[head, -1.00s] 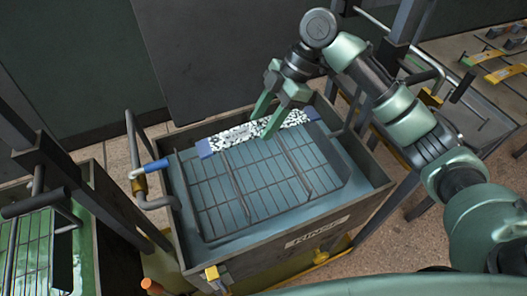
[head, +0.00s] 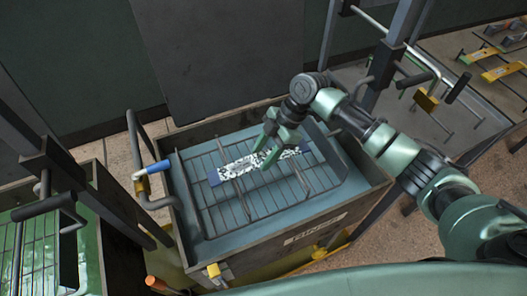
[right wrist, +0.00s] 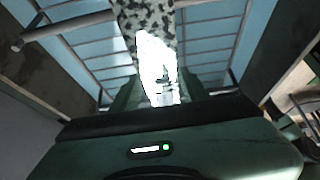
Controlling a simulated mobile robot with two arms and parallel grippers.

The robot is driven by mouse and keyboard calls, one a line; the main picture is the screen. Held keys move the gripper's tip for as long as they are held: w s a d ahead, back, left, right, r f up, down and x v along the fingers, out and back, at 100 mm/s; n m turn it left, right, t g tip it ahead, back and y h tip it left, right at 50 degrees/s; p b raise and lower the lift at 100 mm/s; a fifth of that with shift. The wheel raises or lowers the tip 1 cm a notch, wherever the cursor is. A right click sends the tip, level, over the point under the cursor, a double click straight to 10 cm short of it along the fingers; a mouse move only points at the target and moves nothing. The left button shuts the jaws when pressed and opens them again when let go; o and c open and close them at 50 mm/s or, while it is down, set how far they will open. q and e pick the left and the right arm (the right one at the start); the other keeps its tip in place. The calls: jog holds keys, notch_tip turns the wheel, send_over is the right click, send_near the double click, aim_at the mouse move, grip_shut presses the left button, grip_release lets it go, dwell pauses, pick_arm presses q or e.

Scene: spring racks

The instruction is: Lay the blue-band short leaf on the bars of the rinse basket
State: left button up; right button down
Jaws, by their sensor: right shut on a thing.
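The blue-band short leaf (head: 240,165) is a flat strip speckled black and white, with a blue band at its left end. My right gripper (head: 272,153) is shut on it toward its right part. The leaf is level or nearly so, over the back half of the rinse basket (head: 260,207), a grid of thin dark bars. I cannot tell whether it touches the bars. In the right wrist view the leaf (right wrist: 145,18) runs away from between the fingers (right wrist: 160,95), with basket bars behind it. My left gripper is not in view.
The basket sits inside the grey rinse tank (head: 345,210). A green tank (head: 90,240) with another rack is at the left. Yellow-banded leaves (head: 483,55) lie at the far right. The basket's front half is clear.

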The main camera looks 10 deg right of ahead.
jog(key=shift+r, duration=0.15)
jog(key=shift+f, duration=0.3)
jog(key=c, duration=0.7)
grip_release()
jog(key=shift+f, duration=0.1)
jog(key=shift+r, duration=0.5)
jog(key=b+v, duration=0.2)
jog(key=v, duration=0.9)
jog(key=shift+d+r, duration=0.25)
jog(key=shift+r, duration=0.05)
